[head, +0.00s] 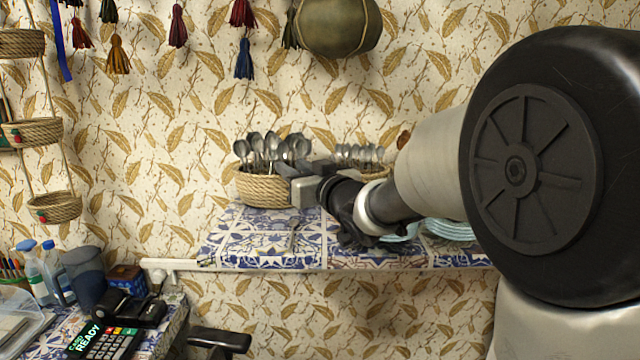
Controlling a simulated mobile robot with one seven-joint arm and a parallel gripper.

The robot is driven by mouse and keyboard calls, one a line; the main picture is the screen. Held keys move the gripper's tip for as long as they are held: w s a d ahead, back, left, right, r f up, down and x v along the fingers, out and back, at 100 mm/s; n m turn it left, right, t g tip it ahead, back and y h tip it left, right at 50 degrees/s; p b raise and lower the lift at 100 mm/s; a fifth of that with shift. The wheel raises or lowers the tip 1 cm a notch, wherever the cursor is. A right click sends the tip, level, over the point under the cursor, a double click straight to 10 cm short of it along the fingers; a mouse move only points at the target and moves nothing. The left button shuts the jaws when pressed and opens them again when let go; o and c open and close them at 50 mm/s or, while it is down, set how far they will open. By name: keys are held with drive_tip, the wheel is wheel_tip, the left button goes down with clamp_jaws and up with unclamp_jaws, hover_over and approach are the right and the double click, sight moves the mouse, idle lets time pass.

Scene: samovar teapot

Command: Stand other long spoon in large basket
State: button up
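The large woven basket (260,191) stands on the tiled shelf against the wall, with several metal spoons (262,150) upright in it, bowls up. My gripper (290,182) reaches in from the right at the basket's right side and overlaps its rim in this view. Whether it touches the basket, and whether its fingers hold anything, cannot be told. A thin, long light object (294,238), perhaps a long spoon, lies on the tiles in front of the basket. A smaller basket (377,173) with several shorter spoons (358,153) stands to the right, partly hidden by my arm.
The blue patterned tiled shelf (240,252) is mostly clear at the front left. Light blue plates (450,229) sit at its right, partly behind my arm. A counter at lower left holds a card reader (105,342), bottles and a dark cup (85,277). Tassels and a round canteen (338,25) hang above.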

drive_tip(key=v, duration=1.4)
